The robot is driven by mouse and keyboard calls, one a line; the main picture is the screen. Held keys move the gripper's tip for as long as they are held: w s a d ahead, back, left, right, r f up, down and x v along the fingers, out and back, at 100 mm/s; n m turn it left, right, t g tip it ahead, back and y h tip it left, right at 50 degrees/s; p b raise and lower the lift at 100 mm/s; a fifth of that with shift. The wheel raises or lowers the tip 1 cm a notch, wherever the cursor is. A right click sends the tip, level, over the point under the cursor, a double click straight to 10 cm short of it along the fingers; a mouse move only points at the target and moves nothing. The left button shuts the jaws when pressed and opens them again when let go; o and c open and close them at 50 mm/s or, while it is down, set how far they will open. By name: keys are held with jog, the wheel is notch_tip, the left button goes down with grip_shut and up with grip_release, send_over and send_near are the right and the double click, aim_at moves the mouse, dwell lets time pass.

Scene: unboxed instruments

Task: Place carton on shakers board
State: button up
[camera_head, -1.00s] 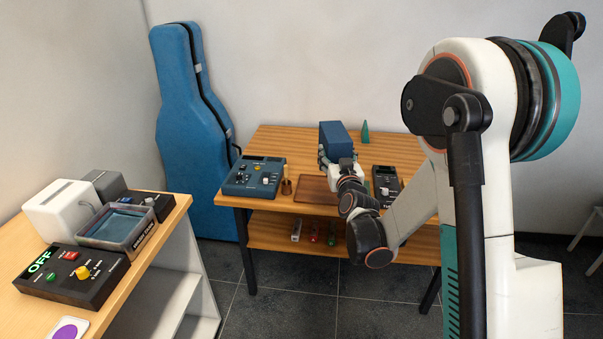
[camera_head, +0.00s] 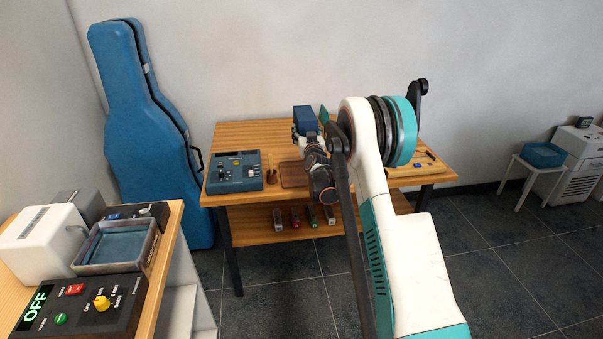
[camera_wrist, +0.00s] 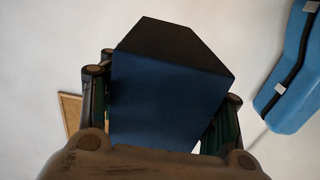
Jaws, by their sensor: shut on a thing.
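The carton (camera_head: 304,119) is a plain dark blue box. My gripper (camera_head: 303,132) is shut on it and holds it above the back of the wooden table (camera_head: 245,133). In the wrist view the carton (camera_wrist: 170,95) fills the middle, with a finger on each side. A reddish-brown board (camera_head: 292,174) lies on the table, bare where it shows and partly hidden by my arm. A paler board (camera_head: 400,171) with small items lies at the table's right; I cannot tell which one is the shakers board.
A blue instrument box (camera_head: 235,172) and a brown cup (camera_head: 271,177) stand left of the reddish-brown board. A green cone (camera_head: 323,115) is behind my arm. Several small shakers-like items stand on the lower shelf (camera_head: 262,232). A blue case (camera_head: 150,130) leans at the left wall.

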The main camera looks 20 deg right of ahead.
notch_tip(320, 180, down, 16)
jog(key=b, duration=0.5)
jog(key=o, duration=1.4)
